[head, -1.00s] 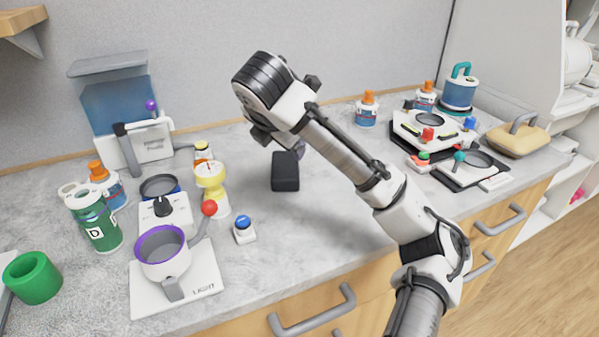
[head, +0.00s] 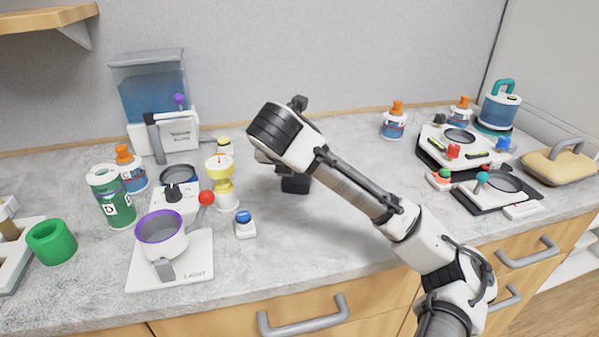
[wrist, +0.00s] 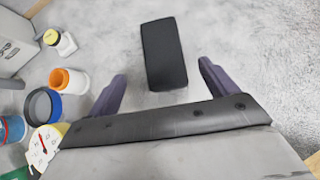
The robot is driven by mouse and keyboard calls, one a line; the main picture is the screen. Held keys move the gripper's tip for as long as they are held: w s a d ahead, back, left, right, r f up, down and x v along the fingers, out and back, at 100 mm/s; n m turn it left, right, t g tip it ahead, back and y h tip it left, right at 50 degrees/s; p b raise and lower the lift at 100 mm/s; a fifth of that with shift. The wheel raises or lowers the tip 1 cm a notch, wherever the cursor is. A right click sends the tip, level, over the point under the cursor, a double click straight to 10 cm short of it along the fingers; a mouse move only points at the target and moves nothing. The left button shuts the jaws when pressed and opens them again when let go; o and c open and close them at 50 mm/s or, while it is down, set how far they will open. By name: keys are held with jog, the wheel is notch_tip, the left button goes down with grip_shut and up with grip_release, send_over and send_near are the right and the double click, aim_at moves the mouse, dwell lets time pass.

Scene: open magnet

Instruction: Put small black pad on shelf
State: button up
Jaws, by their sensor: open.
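The small black pad (wrist: 163,54) lies on the grey countertop. In the wrist view it sits just ahead of my open fingers, its near end close to the gap between them, and nothing is gripped. In the head view the pad (head: 296,184) is partly hidden behind my wrist. My gripper (wrist: 161,85) is open, with a dark purple finger on each side. In the head view my wrist blocks most of the gripper. A wooden shelf (head: 45,19) on a bracket is on the wall at the upper left.
Left of the pad stand a yellow-topped gauge (head: 221,180), a blue-button block (head: 244,224), a white machine with a purple-rimmed cup (head: 162,236) and a water-tank machine (head: 158,100). Bottles and a black-and-white device (head: 460,145) stand at right. The counter front centre is clear.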

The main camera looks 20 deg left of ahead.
jog(key=x, duration=0.4)
jog(key=p+x, duration=0.1)
jog(key=x, duration=0.3)
jog(key=shift+w+d+f, duration=0.1)
jog(key=shift+w+d, duration=0.05)
jog(key=shift+w, duration=0.25)
jog(key=c, duration=1.1)
jog(key=shift+c, duration=0.2)
